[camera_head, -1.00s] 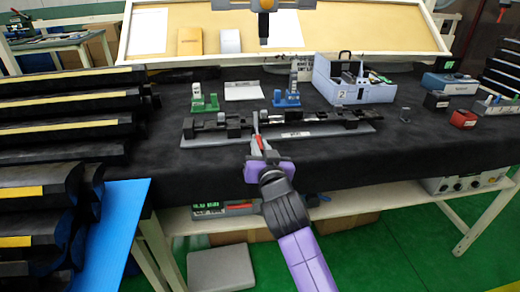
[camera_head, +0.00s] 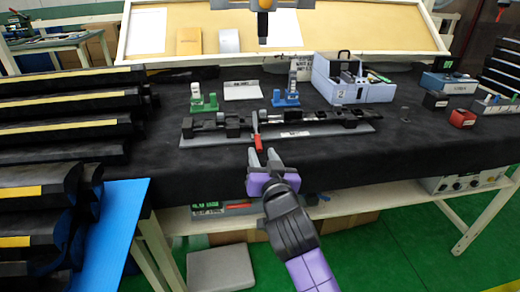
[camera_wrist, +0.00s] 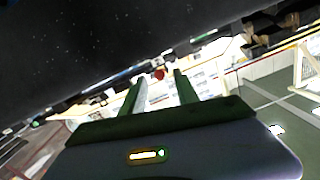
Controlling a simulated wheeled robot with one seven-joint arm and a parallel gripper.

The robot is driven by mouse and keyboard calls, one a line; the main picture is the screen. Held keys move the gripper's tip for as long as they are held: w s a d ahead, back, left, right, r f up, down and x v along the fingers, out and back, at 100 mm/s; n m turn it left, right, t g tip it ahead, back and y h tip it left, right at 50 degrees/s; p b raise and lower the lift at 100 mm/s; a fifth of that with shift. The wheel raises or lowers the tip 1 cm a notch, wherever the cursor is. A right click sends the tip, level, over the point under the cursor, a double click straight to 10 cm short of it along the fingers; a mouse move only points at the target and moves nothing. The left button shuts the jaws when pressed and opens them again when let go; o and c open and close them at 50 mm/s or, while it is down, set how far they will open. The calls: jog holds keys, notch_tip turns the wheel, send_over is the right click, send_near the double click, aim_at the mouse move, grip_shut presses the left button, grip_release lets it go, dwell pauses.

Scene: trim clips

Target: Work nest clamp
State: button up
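The work nest (camera_head: 340,127) is a long grey base with black blocks and a black trim strip along it, lying on the dark bench top. Its clamp (camera_head: 256,122) shows as a thin grey upright piece left of the middle, with a red handle (camera_head: 259,143) pointing toward me. My gripper (camera_head: 263,153) is open and empty, just in front of and below the red handle. In the wrist view the two fingers (camera_wrist: 160,88) stand apart, with a small red spot, probably the handle tip, beyond them. Whether the clamp is fully closed is too small to tell.
A green stand (camera_head: 204,104) and a blue stand (camera_head: 286,99) are behind the nest. Black racks (camera_head: 65,115) fill the left.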

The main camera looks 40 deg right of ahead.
jog(key=shift+v, duration=1.6)
